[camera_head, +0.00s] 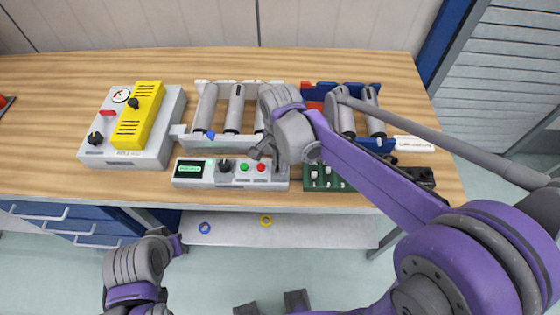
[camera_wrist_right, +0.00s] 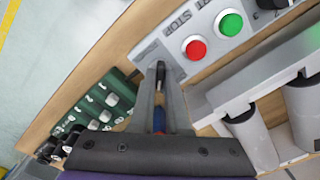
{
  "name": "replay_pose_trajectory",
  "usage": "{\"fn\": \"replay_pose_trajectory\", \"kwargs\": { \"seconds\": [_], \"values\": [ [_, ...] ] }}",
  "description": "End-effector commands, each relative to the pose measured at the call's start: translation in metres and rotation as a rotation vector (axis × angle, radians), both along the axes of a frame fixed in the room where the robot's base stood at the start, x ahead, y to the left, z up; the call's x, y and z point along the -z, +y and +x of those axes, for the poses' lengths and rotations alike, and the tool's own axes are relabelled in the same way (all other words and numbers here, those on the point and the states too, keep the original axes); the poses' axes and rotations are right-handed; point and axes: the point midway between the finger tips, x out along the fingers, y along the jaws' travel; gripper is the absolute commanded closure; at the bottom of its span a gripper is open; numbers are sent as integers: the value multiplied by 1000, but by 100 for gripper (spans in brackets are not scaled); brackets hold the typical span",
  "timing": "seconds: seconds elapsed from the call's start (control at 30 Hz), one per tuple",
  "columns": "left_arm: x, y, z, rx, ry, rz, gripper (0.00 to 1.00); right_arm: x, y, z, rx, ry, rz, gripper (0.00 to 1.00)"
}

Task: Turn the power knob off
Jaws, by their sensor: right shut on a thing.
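The grey control panel (camera_head: 208,183) lies along the front of the wooden bench, with a green display, a black dial, a green button and a red button. My right gripper (camera_head: 258,150) is over the panel's right part in the head view. In the right wrist view its fingers (camera_wrist_right: 165,72) are shut on a small black knob (camera_wrist_right: 160,74) beside the STOP lettering. The fingers hide part of this knob, and its markings cannot be read. My left arm is low at the left of the head view; its gripper (camera_head: 176,244) is too unclear to judge.
The red button (camera_wrist_right: 194,47) and green button (camera_wrist_right: 230,22) sit close to my right fingers. A green board (camera_head: 325,180) with several switches adjoins the panel's right end. Racks of grey rollers (camera_head: 236,105) stand behind. A grey and yellow device (camera_head: 138,120) stands left.

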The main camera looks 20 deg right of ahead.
Motion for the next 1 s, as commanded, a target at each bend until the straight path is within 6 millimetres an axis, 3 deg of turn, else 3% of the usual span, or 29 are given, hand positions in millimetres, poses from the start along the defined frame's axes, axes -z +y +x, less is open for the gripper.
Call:
{"fn": "replay_pose_trajectory", "kwargs": {
  "seconds": [0.47,1.0],
  "values": [
    [4,0,-1,0,3,0,100,0,0,0,-131,0,0,100],
    [14,0,-5,0,9,0,100,0,0,0,-622,0,1,100]
  ]
}}
